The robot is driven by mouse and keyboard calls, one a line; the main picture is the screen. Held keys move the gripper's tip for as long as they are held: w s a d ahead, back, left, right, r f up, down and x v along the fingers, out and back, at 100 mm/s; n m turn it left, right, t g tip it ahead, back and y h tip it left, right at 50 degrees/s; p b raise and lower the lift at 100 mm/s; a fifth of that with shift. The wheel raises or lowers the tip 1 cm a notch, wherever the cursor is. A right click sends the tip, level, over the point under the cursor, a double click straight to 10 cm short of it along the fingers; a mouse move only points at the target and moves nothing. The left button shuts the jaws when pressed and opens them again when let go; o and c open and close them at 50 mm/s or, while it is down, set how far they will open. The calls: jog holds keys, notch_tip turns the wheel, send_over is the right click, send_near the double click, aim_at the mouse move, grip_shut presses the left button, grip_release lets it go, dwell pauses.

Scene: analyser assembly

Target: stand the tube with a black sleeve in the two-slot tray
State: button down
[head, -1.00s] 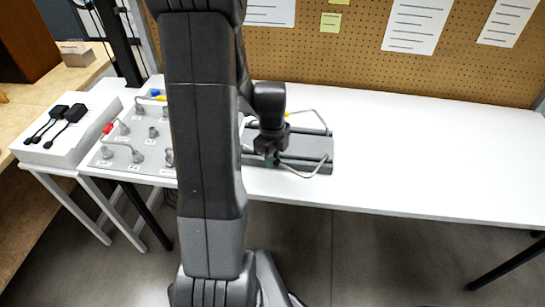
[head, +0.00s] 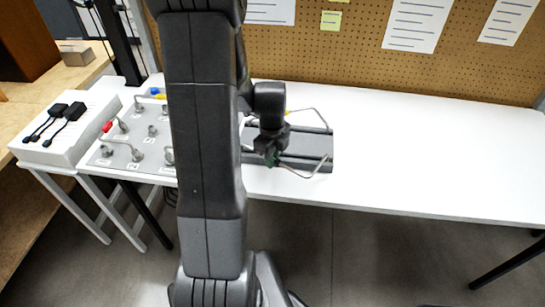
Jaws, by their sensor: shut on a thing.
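The two-slot tray (head: 310,146) is a grey tray on the white table, right of my arm. My gripper (head: 271,156) is over its front left part, shut on a bent silver tube (head: 309,174). The tube runs right from the jaws along the tray's front side. Its sleeve is mostly hidden by the jaws; the bit that shows looks dark green, and I cannot make out black. I cannot tell whether the tube touches the tray. Another bent silver tube (head: 312,109) with a yellow sleeve (head: 287,112) is at the tray's back side.
A grey panel (head: 118,160) with several fittings is left of my arm, with tubes bearing red (head: 107,127) and blue (head: 154,91) sleeves. A white box (head: 70,150) with black plugs (head: 73,111) is farther left. The white table (head: 430,150) right of the tray is clear.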

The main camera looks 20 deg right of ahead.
jog(key=shift+f, duration=0.2)
jog(key=c, duration=1.3)
grip_release()
notch_tip(320, 180, up, 14)
jog(key=shift+f, duration=0.1)
